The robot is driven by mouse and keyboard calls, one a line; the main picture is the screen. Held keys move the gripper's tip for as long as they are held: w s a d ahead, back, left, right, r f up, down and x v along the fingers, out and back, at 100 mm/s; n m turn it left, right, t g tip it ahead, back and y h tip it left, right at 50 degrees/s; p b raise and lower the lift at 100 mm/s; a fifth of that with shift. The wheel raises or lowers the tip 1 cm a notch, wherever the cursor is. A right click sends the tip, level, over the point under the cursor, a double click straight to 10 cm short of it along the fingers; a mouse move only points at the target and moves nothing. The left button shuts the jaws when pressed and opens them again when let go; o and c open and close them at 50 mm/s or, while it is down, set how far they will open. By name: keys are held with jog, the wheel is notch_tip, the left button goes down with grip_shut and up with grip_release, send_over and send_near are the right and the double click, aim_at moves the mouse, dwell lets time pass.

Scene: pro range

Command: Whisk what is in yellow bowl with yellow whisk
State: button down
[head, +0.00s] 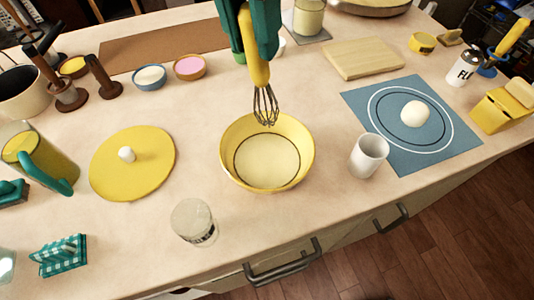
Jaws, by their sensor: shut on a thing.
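The yellow bowl (302,171) stands on the counter in the middle of the head view, with a pale cream content (266,163) inside. My gripper (254,45), dark green, is shut on the yellow handle of the yellow whisk (256,68). The whisk hangs nearly upright, with its wire end (265,106) down. The wire end shows over the back part of the bowl's opening. I cannot tell whether the wires touch the content. The far rim is partly behind the wires.
A yellow lid (120,172) lies left of the bowl. A clear glass (193,221) stands in front, and a white cup (368,156) stands close on the right. A blue mat (446,146) with dough lies farther right. Small bowls and a wooden board (362,58) are behind.

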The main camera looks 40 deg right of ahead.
jog(key=s+b, duration=0.1)
jog(key=s, duration=1.1)
dwell(0.6)
